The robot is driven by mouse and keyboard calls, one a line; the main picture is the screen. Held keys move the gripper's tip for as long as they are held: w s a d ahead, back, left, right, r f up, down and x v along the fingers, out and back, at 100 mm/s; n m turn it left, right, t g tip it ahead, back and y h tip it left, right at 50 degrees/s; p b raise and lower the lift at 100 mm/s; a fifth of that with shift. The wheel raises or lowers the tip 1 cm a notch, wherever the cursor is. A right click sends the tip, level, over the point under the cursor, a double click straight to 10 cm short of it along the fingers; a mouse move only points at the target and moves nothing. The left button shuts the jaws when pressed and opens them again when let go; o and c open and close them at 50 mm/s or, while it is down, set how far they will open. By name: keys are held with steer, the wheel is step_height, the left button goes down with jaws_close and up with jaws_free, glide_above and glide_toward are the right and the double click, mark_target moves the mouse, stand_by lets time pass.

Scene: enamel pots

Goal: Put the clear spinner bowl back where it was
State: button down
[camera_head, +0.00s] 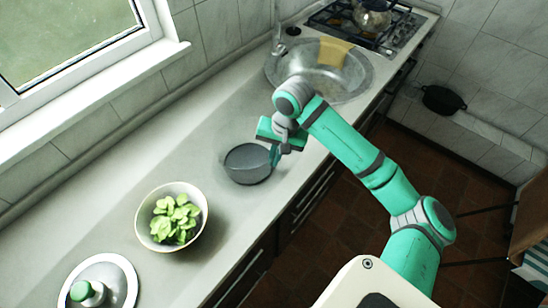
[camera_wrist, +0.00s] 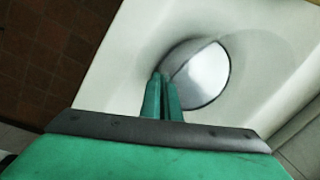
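The clear spinner bowl (camera_head: 246,164) looks grey and see-through and is upright at the counter, in the middle of the head view. In the wrist view its round, shiny bottom (camera_wrist: 203,75) shows just beyond the fingers. My gripper (camera_head: 276,154) is at the bowl's right side in the head view. In the wrist view the two green fingers (camera_wrist: 164,82) are close together with the bowl's wall between them. The fingers look shut on the rim. Whether the bowl's base touches the counter is hard to tell.
A white bowl of green leaves (camera_head: 172,217) stands left of the clear bowl. A white lid with a green knob (camera_head: 100,284) lies farther left. The sink (camera_head: 350,85) with a yellow cloth (camera_head: 335,51) and the stove (camera_head: 400,35) are beyond. Counter (camera_head: 95,205) along the window wall is clear.

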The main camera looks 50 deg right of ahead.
steer(key=shift+f, duration=0.1)
steer(key=c, duration=2)
jaws_free()
steer(key=r, duration=0.4)
steer(key=s+r, duration=0.1)
steer(key=r, duration=0.3)
steer(key=d+r, duration=0.1)
steer(key=r, duration=0.3)
steer(key=shift+s+d, duration=0.1)
steer(key=shift+s, duration=0.3)
